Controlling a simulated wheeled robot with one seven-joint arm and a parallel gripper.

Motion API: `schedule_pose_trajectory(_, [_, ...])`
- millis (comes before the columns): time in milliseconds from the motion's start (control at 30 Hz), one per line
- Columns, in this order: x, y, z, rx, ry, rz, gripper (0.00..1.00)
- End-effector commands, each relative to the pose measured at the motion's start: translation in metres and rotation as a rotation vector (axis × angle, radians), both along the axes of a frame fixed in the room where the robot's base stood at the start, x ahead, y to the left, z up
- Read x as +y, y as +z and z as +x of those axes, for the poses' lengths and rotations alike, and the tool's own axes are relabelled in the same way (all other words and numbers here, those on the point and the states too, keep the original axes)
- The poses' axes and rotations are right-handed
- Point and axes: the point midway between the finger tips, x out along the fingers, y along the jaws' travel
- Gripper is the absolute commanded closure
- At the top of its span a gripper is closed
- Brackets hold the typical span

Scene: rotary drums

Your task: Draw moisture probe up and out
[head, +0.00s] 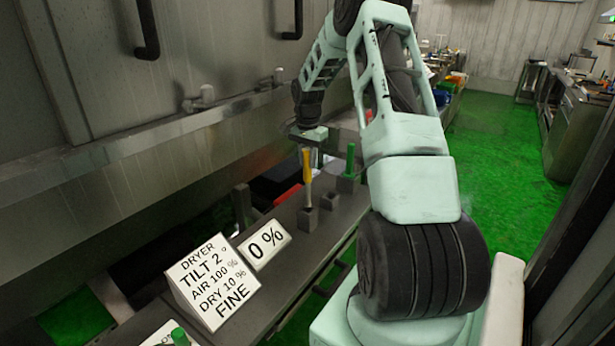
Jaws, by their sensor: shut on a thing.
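The moisture probe appears to be the upright tool with a yellow handle (307,166) in the head view. My gripper (309,150) points down from above and is shut on the top of the yellow handle. The fingertips are small and partly hard to make out.
Another grey block (331,201) and a green-handled tool (350,161) stand close right of the probe. A "0 %" sign (265,245) and a dryer sign (212,287) stand nearer on the grey bench (335,230). The metal drum housing (150,190) rises at left.

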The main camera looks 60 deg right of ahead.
Motion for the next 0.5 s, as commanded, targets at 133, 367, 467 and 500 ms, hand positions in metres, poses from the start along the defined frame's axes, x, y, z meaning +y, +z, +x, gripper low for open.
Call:
schedule_pose_trajectory(133, [0.0,0.0095,0.0002,-0.001,0.001,0.0,1.0])
schedule_pose_trajectory(367, [0.0002,0.0111,0.0002,0.0,0.001,0.0,1.0])
schedule_pose_trajectory(467, [0.0002,0.0114,0.0003,-0.001,0.001,0.0,1.0])
schedule_pose_trajectory(500, [0.0002,0.0121,0.0003,-0.001,0.001,0.0,1.0])
